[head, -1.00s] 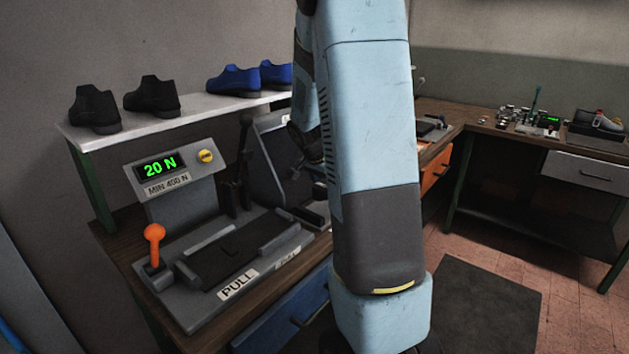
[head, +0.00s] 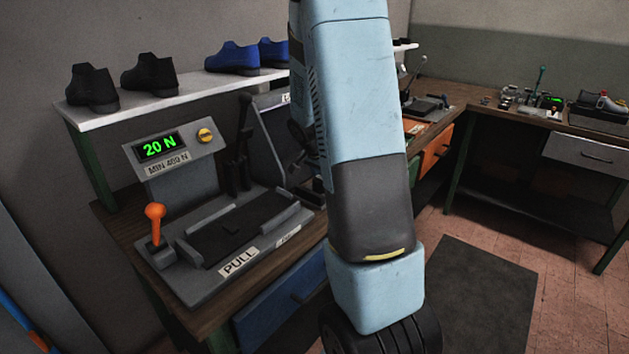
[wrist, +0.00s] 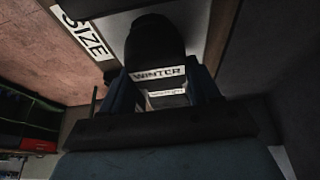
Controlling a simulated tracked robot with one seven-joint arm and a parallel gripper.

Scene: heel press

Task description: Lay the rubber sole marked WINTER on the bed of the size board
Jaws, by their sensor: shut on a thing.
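In the wrist view, my gripper (wrist: 163,82) is shut on a dark rubber sole (wrist: 155,42) with a white label reading WINTER. The sole sticks out beyond the fingers, its rounded end towards the top of the picture. A second white label between the fingers is too blurred to read. A white sign reading SIZE (wrist: 83,32) shows beside the sole on the left, on what looks like the edge of the size board. The board's bed is not clearly visible, and I cannot tell whether the sole touches it. In the head view my arm hides the gripper and sole.
In the head view, a press (head: 222,235) with an orange lever (head: 155,222) and a 20 N display stands on the left bench. Black shoes (head: 150,74) and blue shoes (head: 234,57) stand on the shelf above. Another bench with small tools stands at the right.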

